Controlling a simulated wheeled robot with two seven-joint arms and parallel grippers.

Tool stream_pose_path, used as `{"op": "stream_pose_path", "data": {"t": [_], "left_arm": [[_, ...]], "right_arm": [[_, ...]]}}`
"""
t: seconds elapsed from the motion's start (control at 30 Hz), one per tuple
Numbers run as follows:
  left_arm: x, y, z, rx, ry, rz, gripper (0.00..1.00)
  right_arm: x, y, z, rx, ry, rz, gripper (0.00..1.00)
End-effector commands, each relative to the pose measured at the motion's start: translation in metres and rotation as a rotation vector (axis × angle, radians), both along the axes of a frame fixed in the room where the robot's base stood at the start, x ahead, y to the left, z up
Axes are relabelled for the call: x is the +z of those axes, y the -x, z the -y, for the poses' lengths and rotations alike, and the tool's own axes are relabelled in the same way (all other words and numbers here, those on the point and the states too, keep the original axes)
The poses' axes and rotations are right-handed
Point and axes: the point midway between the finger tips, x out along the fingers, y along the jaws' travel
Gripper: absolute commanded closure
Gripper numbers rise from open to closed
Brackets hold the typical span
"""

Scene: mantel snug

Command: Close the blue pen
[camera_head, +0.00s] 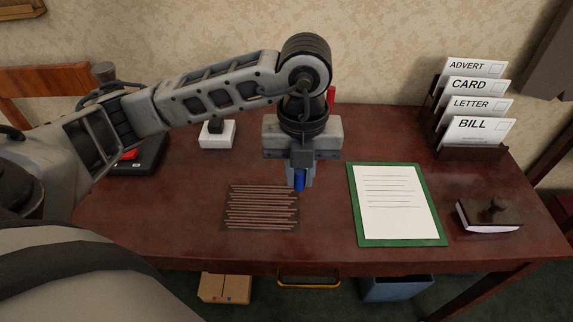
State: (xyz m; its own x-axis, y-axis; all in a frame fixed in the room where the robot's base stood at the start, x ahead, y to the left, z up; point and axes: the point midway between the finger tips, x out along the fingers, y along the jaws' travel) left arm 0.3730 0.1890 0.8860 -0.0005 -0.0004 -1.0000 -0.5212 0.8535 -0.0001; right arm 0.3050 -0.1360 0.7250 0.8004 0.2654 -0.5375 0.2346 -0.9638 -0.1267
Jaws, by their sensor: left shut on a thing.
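My left gripper (300,182) reaches in from the left and points down over the middle of the desk. It is shut on a small blue thing (300,181), which looks like the blue pen or its cap. Most of it is hidden by the fingers, so I cannot tell which part it is. It is just past the right edge of a slatted mat (229,215); whether it touches the desk is unclear. My right gripper is not in view.
A green board with paper (395,205) lies right of the gripper. A red thing (331,97) shows behind my arm.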

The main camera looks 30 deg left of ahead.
Motion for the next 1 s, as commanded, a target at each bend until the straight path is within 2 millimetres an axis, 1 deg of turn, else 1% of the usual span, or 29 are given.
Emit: {"op": "stream_pose_path", "data": {"t": [0.03, 0.1, 0.2, 0.33, 0.77, 0.8, 0.93, 1.0], "left_arm": [[0.005, 0.006, 0.010, -0.007, 0.003, 0.005, 1.00], [0.011, 0.014, 0.021, -0.006, 0.002, 0.004, 1.00], [0.018, 0.022, 0.033, -0.004, 0.002, 0.003, 1.00], [0.022, 0.028, 0.041, -0.001, -0.001, 0.001, 1.00], [0.024, 0.031, 0.044, 0.002, -0.001, 0.001, 1.00], [0.024, 0.031, 0.044, 0.001, -0.001, 0.001, 1.00], [0.023, 0.030, 0.043, -0.055, -0.001, 0.000, 1.00], [0.023, 0.028, 0.042, -0.146, -0.002, 0.000, 1.00]], "right_arm": [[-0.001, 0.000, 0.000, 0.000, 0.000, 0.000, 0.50], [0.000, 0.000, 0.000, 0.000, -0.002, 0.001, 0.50], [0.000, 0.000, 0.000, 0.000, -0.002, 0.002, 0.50], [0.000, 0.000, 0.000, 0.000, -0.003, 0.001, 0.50], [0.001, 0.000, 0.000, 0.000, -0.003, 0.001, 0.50], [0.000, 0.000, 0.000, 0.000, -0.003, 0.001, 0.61], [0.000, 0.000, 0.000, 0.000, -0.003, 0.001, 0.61], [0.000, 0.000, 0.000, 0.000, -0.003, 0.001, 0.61]]}}
